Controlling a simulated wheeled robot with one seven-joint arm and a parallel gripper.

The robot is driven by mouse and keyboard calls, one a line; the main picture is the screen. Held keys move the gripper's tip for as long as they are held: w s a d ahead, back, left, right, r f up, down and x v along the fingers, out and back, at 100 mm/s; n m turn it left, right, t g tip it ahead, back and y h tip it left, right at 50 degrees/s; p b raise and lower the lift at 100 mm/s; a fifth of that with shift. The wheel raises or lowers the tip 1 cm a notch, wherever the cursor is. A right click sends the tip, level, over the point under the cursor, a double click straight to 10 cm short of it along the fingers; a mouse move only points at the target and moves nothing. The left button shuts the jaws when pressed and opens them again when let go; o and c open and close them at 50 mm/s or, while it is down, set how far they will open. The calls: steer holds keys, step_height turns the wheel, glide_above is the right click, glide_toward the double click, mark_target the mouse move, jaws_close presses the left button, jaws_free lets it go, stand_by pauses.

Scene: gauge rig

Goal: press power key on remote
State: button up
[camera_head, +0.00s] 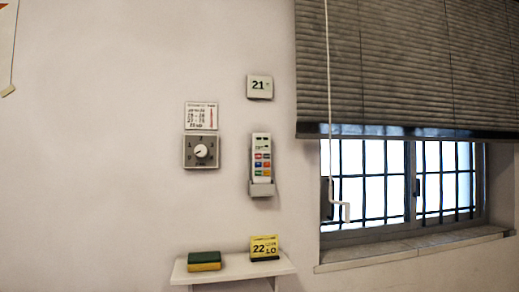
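The remote (261,157) is white with a small display at its top and several coloured keys below. It stands upright in a grey holder (262,189) on the wall, near the middle of the view. The keys are too small to read, so I cannot tell which one is the power key. My gripper is not in view, and nothing covers the remote's front.
A dial box (201,151) with a chart (201,116) above it is left of the remote. Below, a shelf (231,271) holds a sponge (204,261) and a yellow display (264,247). A barred window (400,180) with blind (410,70) is right.

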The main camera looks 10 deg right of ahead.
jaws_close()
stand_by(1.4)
